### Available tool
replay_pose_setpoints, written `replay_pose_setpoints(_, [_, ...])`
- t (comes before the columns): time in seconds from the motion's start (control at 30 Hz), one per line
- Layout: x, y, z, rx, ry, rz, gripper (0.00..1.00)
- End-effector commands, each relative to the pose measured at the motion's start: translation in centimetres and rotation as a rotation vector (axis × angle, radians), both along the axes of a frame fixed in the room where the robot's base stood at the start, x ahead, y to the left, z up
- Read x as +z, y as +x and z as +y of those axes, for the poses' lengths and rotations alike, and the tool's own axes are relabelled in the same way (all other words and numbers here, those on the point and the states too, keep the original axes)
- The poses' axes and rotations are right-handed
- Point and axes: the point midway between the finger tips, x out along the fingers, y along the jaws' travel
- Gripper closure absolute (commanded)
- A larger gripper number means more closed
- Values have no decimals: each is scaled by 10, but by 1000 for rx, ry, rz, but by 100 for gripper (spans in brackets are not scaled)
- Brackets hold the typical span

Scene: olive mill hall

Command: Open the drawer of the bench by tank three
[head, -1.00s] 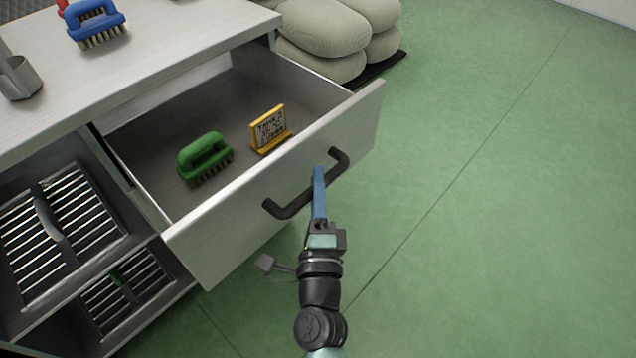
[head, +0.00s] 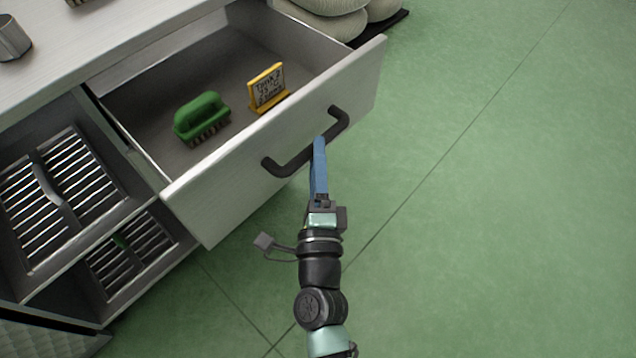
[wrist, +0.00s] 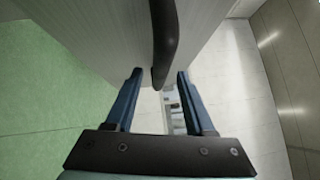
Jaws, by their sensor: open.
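The bench drawer (head: 290,150) stands pulled well out, its inside in plain view. Its dark bar handle (head: 281,167) is on the pale front panel. A green brush (head: 202,117) and a yellow-framed sign (head: 268,87) are inside; the sign's small lettering is hard to read. My gripper (head: 319,142) is at the handle's outer side, its blue fingers pointing at the bar. In the wrist view my gripper (wrist: 160,73) is open and empty, with the handle (wrist: 165,40) in line with the gap between the fingertips.
The bench top (head: 110,40) holds a metal cup (head: 13,38). Slatted trays (head: 60,185) sit in the bench below, left of the drawer. Pale sacks (head: 335,22) lie on a dark base behind the drawer. Green floor to the right is clear.

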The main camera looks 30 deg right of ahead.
Motion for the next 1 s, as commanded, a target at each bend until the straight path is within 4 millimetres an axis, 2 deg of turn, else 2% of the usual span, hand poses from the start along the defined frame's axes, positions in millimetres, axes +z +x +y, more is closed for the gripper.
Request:
replay_pose_setpoints(0.2, [-8, -41, 20, 2, -1, 4, 46])
replay_pose_setpoints(0.5, [-13, -79, 39, 2, 1, 3, 46])
replay_pose_setpoints(0.7, [-14, -87, 42, 2, -1, 1, 46])
replay_pose_setpoints(1.0, [-13, -87, 42, 1, 0, 0, 46])
